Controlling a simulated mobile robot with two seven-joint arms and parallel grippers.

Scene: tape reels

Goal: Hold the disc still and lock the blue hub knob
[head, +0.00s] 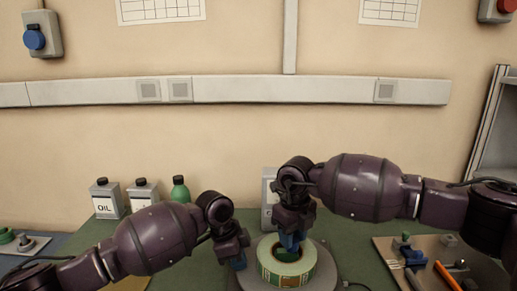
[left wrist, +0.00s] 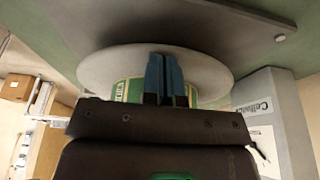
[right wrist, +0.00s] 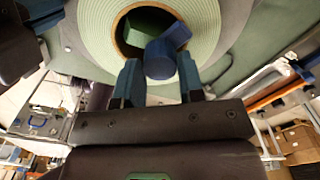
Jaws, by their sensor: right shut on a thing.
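The blue hub knob (right wrist: 165,58) sits beside a green block (right wrist: 148,27) in the dark central hole of the pale green tape reel (right wrist: 90,45). My right gripper (right wrist: 160,75) is shut on the knob, its blue fingers on either side. In the head view my right gripper (head: 291,243) comes down from above over the middle of the reel (head: 287,270). The grey disc (left wrist: 103,70) shows under the reel in the left wrist view. My left gripper (left wrist: 164,62) has its fingers together at the disc; whether they touch it, I cannot tell. It shows left of the reel in the head view (head: 238,263).
A board with tools (head: 385,245) lies to the right. An oil can (head: 105,200), a second can (head: 141,192) and a green bottle (head: 180,190) stand at the back left. A grey box (head: 268,200) stands behind the reel.

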